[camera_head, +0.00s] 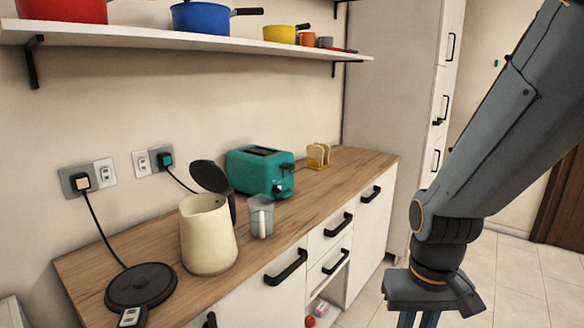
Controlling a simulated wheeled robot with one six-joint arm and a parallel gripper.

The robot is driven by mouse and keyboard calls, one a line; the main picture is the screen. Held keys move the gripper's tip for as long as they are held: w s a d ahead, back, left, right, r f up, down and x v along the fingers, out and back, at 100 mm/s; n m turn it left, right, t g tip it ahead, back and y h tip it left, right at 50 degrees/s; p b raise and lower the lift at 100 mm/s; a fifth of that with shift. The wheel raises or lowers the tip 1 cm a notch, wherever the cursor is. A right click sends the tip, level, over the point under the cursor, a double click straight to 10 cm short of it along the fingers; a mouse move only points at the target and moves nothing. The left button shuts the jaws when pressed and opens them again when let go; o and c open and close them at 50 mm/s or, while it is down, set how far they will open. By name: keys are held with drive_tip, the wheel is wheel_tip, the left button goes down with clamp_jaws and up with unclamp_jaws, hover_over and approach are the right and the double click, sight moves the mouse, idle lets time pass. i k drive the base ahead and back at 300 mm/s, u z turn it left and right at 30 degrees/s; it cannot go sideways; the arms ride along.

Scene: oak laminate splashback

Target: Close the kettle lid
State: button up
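The cream kettle (208,238) stands upright on the wooden counter, off its base. Its dark lid (209,176) stands open, tilted up above the rim at the back. Its dark handle shows partly behind the body, on the right. My gripper (418,319) hangs at the bottom right, pointing down, in front of the cabinets and well to the right of the kettle. Only the upper parts of its blue fingers show; the tips are cut off by the frame edge, so its opening cannot be judged. Nothing held is visible.
A black round kettle base (141,284) lies left of the kettle, its cord running to a wall socket (83,181). A clear jug (261,217) stands close right of the kettle, a teal toaster (258,172) behind. A shelf (180,40) with pots hangs above. Counter front (338,190) is bare.

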sight(207, 174)
drive_tip(key=z, duration=0.55)
drive_tip(key=i, duration=2.1)
drive_tip(key=u, duration=3.35)
